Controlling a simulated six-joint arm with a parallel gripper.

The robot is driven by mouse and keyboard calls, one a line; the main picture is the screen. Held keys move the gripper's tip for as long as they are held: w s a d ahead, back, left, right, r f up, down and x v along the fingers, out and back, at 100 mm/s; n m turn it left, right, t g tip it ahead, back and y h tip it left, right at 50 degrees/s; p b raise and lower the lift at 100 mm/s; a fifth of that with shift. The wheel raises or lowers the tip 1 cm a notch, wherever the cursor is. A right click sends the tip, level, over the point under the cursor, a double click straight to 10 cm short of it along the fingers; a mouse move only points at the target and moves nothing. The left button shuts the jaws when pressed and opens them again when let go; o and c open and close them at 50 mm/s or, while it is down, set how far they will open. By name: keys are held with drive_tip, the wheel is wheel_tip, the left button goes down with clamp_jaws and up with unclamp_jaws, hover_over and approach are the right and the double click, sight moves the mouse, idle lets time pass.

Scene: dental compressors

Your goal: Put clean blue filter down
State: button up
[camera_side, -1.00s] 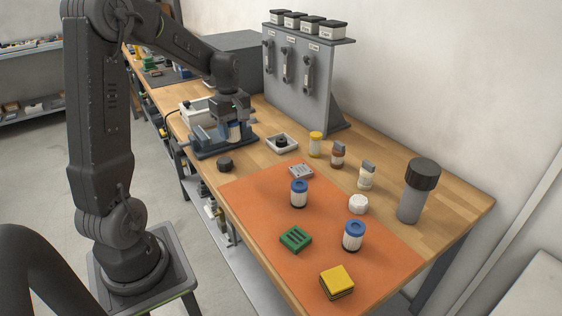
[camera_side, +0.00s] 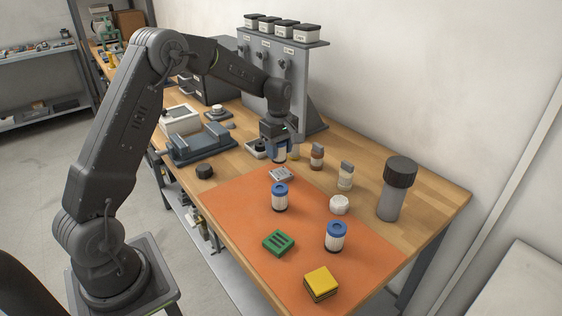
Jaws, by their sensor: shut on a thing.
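My gripper (camera_side: 279,146) is shut on a blue and white filter (camera_side: 279,155), held upright near the back edge of the orange mat (camera_side: 235,195). The fingers hide part of this filter, and I cannot tell whether its base is clear of the surface. A similar blue-capped filter (camera_side: 280,198) stands on the mat, in front of the held one. Another blue-capped filter (camera_side: 336,237) stands nearer the front right of the mat. I cannot tell which is clean.
A grey slotted block (camera_side: 281,174) lies just in front of the held filter. A small tray (camera_side: 251,150) and a mostly hidden yellow-capped jar (camera_side: 295,151) flank my gripper. Brown (camera_side: 317,157) and cream (camera_side: 345,177) bottles stand right. A blue-grey vise (camera_side: 203,146) is left, empty.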

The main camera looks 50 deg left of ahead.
sight(281, 161)
drive_tip(key=shift+w+d+f, duration=0.2)
drive_tip(key=shift+d+f, duration=0.05)
drive_tip(key=shift+f, duration=1.95)
drive_tip(key=o, duration=0.9)
drive_tip(key=shift+f, duration=0.1)
